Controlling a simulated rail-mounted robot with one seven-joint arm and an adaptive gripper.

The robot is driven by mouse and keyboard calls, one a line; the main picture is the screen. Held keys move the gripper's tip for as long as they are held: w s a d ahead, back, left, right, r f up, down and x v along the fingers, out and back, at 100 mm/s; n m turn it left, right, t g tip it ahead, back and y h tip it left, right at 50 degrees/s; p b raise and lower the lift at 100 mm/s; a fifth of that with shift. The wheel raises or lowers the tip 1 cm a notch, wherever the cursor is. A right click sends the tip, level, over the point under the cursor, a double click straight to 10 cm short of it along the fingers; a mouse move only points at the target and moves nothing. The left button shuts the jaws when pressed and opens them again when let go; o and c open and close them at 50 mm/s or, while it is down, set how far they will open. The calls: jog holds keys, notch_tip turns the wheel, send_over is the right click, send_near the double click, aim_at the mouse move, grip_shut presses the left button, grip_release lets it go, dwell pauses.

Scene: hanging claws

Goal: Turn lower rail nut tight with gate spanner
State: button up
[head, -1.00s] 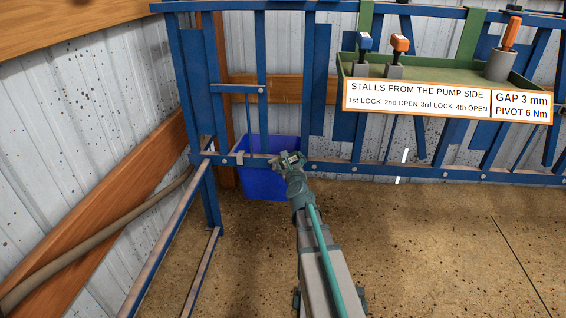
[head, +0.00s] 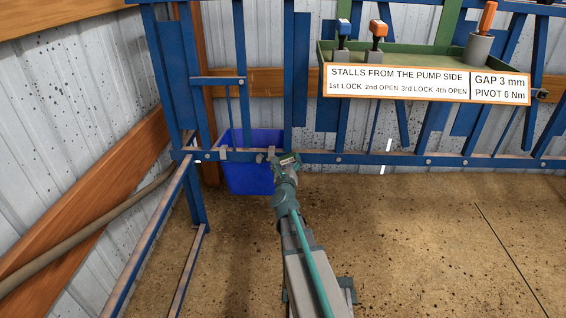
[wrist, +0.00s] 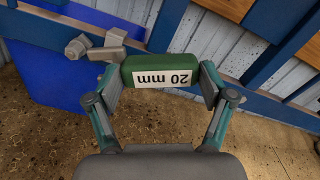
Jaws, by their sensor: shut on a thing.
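My gripper (wrist: 160,73) is shut on the green handle (wrist: 130,73) of the spanner, one fingertip at each end. The handle has a white label reading "20 mm", upside down in the wrist view. The spanner's grey head (wrist: 110,47) extends to the left of the handle. A grey nut-like fitting (wrist: 76,46) is close to the head's left, on the blue lower rail (wrist: 130,40); I cannot tell whether they touch or engage. In the head view my gripper (head: 284,164) is at the lower rail (head: 350,158), in front of the blue bin.
A blue bin (head: 248,180) stands behind the rail at left. A green tray (head: 420,55) with several orange- or blue-topped tools and a sign hangs upper right. Blue gate bars rise above the rail. The dirt floor (head: 430,230) at right is clear.

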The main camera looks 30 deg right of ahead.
aim_at(283, 156)
jog(key=shift+b, duration=0.4)
jog(key=shift+w+d+f, duration=0.1)
jog(key=shift+w+d, duration=0.15)
jog(key=shift+w, duration=0.55)
jog(key=shift+w+d+f, duration=0.1)
jog(key=shift+w+d, duration=0.1)
jog(key=shift+w, duration=0.65)
jog(key=shift+w+d+f, duration=0.1)
jog(key=shift+w+d, duration=0.15)
jog(key=shift+w, duration=0.55)
jog(key=shift+w+a+f+b, duration=0.25)
jog(key=shift+w+a+b, duration=0.1)
jog(key=shift+a, duration=0.2)
jog(key=shift+w+a+f, duration=0.1)
jog(key=shift+a, duration=0.1)
jog(key=shift+w+a+f, duration=0.25)
jog(key=shift+w+a, duration=0.05)
jog(key=shift+a, duration=0.2)
jog(key=shift+w+a+f, duration=0.25)
jog(key=shift+w+a, duration=0.05)
jog(key=shift+a, duration=0.2)
dwell(0.7)
